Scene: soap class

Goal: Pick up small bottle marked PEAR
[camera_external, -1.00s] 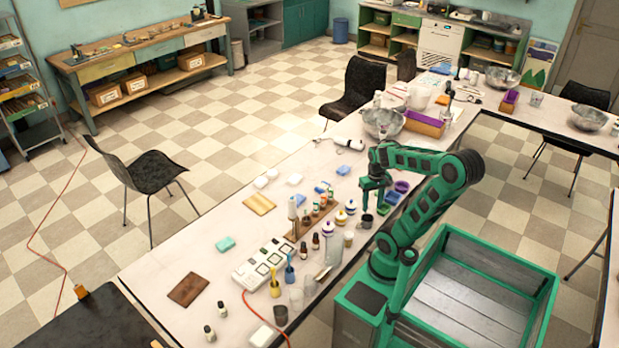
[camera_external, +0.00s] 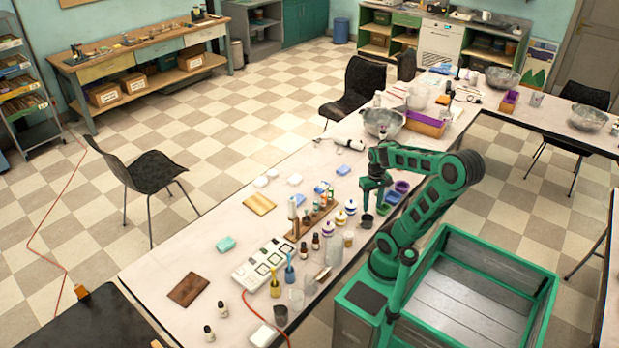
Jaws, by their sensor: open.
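My gripper (camera_external: 366,207) points down over the table's right edge area, beside small dark and purple cups. It is open, and I see nothing held in it. Several small dropper-type bottles are in view, but their labels are too small to read, so I cannot tell which is marked PEAR. Two dark bottles, one (camera_external: 315,242) and another (camera_external: 303,251), stand in front of the wooden rack (camera_external: 318,217), which holds more small bottles. Two more dark bottles with pale labels, one (camera_external: 222,310) and another (camera_external: 208,335), stand at the table's near left end.
White-topped jars (camera_external: 340,218) stand between the rack and my gripper. A white panel with square pads (camera_external: 263,262), beakers and a dark cup (camera_external: 280,315) crowd the near table. A brown board (camera_external: 188,289) lies at left.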

